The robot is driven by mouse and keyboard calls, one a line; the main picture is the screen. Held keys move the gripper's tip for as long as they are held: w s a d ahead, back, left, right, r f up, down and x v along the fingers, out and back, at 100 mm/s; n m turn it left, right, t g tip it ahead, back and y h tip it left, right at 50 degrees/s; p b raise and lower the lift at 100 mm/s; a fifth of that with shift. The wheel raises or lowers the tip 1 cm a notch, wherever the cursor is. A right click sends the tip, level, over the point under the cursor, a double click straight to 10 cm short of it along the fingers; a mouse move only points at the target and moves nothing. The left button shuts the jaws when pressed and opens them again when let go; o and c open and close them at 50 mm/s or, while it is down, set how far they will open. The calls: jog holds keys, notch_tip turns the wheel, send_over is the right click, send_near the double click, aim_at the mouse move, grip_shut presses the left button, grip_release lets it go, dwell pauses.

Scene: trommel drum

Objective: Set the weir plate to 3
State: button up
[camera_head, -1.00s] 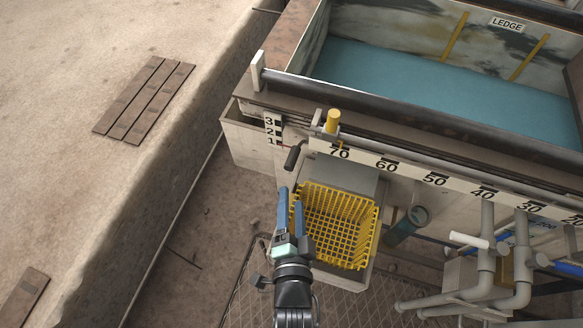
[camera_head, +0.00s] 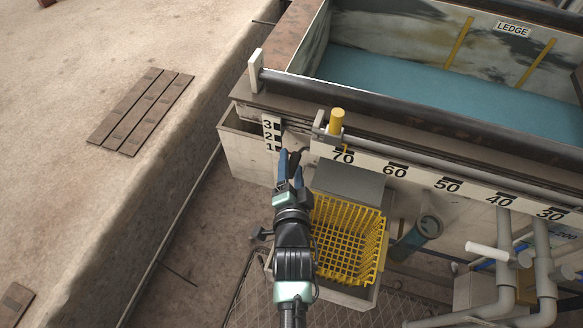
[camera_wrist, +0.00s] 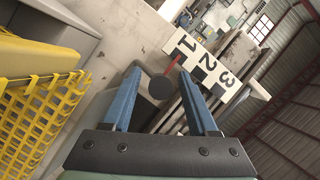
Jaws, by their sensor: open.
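The weir scale (camera_head: 268,133) is a white plate with 1, 2 and 3 from bottom to top, on the tank's near wall at its left end. It also shows tilted in the wrist view (camera_wrist: 208,66). A dark-gripped handle (camera_head: 296,155) sits just right of the scale, near the 1. In the wrist view the round dark end of the handle (camera_wrist: 161,88) lies between the blue fingers, with a red pointer close to the 1. My gripper (camera_head: 289,165) is open, its fingers either side of the handle. Contact cannot be told. The weir plate itself is not clearly seen.
A yellow mesh basket (camera_head: 348,240) stands right of my gripper, below a grey chute (camera_head: 348,182). A yellow knob (camera_head: 336,122) sits on the rail above the 70 mark. Pipes (camera_head: 505,262) stand at the lower right.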

grip_shut()
dwell(0.3)
dwell(1.1)
